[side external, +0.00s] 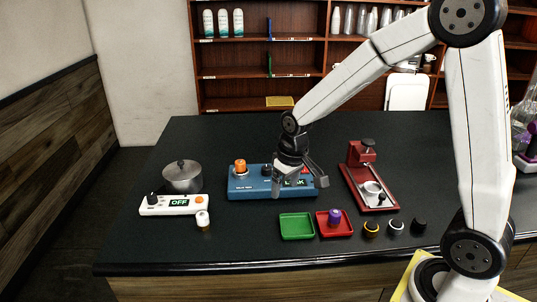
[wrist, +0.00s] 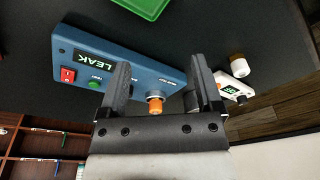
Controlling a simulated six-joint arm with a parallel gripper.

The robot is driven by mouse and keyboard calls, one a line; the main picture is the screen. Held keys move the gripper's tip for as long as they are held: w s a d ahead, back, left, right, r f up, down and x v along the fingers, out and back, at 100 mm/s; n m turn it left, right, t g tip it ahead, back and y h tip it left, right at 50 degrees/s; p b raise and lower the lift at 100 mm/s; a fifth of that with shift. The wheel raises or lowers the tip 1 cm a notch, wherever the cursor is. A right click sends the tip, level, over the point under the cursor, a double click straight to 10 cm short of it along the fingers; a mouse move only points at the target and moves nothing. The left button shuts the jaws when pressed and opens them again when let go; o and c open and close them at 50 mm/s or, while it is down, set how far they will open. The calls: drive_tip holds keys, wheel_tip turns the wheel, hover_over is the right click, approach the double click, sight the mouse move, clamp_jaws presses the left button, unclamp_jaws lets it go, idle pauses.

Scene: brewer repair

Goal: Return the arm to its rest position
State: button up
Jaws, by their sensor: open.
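My gripper (side external: 287,185) hangs over the blue test box (side external: 262,194) in the side external view. In the wrist view my gripper (wrist: 160,78) has its fingers apart with nothing held between them. The blue box (wrist: 110,60) shows there below the fingers, with a display reading LEAK, a red switch (wrist: 67,75) and a green button (wrist: 95,85). An orange-topped part (side external: 240,166) stands upright on the box's left end. It also shows in the wrist view (wrist: 155,104), between the fingers in the picture. How high the fingers are above the box is hard to tell.
A pot (side external: 182,178) stands behind a white box (side external: 170,206) reading OFF. A white jar (side external: 203,221) stands nearby. In front are a green tray (side external: 297,218) and a red tray (side external: 326,233) holding a purple part (side external: 334,216). A red press (side external: 362,178) and several caps are right.

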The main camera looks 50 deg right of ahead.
drive_tip(key=s+a+f, duration=0.2)
drive_tip(key=s+a, duration=0.1)
drive_tip(key=s, duration=0.8)
drive_tip(key=shift+a+f+n+t, duration=0.15)
drive_tip(key=shift+a+n+t, duration=0.05)
drive_tip(key=shift+n+t, duration=0.2)
